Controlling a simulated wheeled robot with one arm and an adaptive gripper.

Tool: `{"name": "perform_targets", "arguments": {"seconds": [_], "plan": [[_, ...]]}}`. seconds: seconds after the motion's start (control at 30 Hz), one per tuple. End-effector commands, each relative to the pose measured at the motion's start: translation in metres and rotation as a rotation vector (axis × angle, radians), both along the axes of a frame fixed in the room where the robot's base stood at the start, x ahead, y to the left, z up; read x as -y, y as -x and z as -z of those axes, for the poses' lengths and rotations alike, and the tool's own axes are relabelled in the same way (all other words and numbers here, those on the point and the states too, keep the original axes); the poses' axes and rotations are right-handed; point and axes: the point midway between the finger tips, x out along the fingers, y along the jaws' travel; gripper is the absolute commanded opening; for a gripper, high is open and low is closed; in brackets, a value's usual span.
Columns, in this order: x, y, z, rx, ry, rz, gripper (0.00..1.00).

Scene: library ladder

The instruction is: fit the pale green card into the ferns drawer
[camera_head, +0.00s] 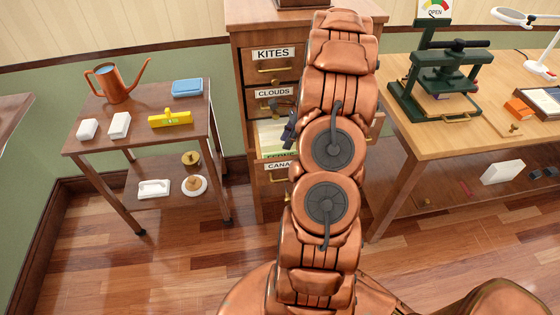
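The wooden card cabinet (243,100) stands in the middle, partly behind my copper arm. Below the drawers labelled KITES and CLOUDS, one drawer (266,154) is pulled out. Dark parts of my gripper (288,130) show at the left edge of my arm, over the open drawer. Its fingers are mostly hidden, so I cannot tell its opening or whether it holds anything.
A small side table (142,110) at left bears a copper watering can (115,83), a blue box (187,87), a yellow level-like tool (170,119) and white blocks. A workbench (400,69) at right bears a green press (440,85). Wooden floor is clear between table and cabinet.

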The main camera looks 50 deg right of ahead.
Motion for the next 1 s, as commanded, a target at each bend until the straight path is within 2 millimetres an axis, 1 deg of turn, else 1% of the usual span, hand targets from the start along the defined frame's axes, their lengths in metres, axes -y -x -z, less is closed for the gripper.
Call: {"name": "perform_targets", "arguments": {"seconds": [0.1,0.27,0.63,0.73,1.0], "plan": [[-0.006,-0.002,0.009,-0.001,-0.004,-0.002,0.33],[-0.008,-0.003,0.017,-0.001,-0.002,-0.003,0.33],[-0.025,-0.008,0.056,-0.003,-0.004,-0.004,0.33],[-0.025,-0.008,0.059,-0.002,-0.003,-0.004,0.33],[-0.025,-0.008,0.06,-0.001,-0.001,-0.004,0.33]]}}
